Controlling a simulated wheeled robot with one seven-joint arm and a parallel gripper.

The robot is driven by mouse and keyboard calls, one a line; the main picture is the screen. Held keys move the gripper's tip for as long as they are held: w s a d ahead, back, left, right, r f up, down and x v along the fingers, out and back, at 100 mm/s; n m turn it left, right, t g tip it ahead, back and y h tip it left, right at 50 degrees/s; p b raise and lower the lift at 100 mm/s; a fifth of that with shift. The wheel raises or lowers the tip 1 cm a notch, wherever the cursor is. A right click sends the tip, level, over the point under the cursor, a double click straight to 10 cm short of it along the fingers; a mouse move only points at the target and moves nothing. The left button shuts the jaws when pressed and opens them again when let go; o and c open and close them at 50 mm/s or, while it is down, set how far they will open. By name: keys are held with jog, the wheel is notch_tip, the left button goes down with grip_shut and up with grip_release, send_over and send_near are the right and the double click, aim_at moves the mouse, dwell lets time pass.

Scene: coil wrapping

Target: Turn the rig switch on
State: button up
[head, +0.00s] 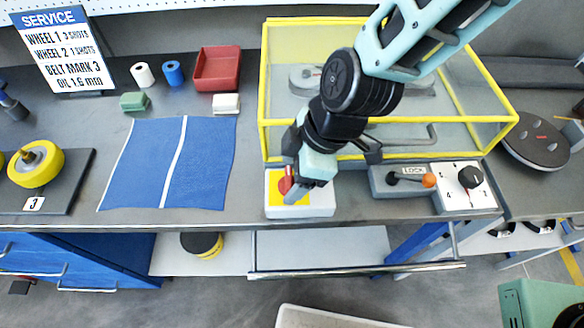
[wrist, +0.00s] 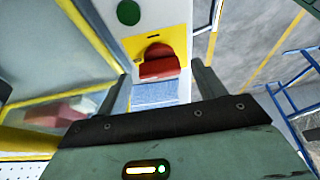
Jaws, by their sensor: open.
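The rig switch is a white box with a yellow plate (head: 276,198) at the front edge of the bench, partly hidden by my gripper (head: 302,186). Its red knob (head: 286,183) shows just left of the fingers. In the wrist view, the yellow plate (wrist: 180,42) carries the red knob (wrist: 160,62), with a round green spot (wrist: 128,12) on the white box beyond it. My gripper (wrist: 160,82) is open, its two fingers to either side of the knob and apart from it in the picture. Whether a finger touches the knob cannot be told.
A yellow-framed clear guard (head: 262,100) stands just behind the switch. Right of it are a lock lever (head: 410,179) with an orange tip and a black dial (head: 470,177). A blue cloth (head: 205,160) lies to the left, with a red tray (head: 217,68) behind.

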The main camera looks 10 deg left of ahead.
jog(key=shift+f, duration=0.2)
jog(key=c, duration=1)
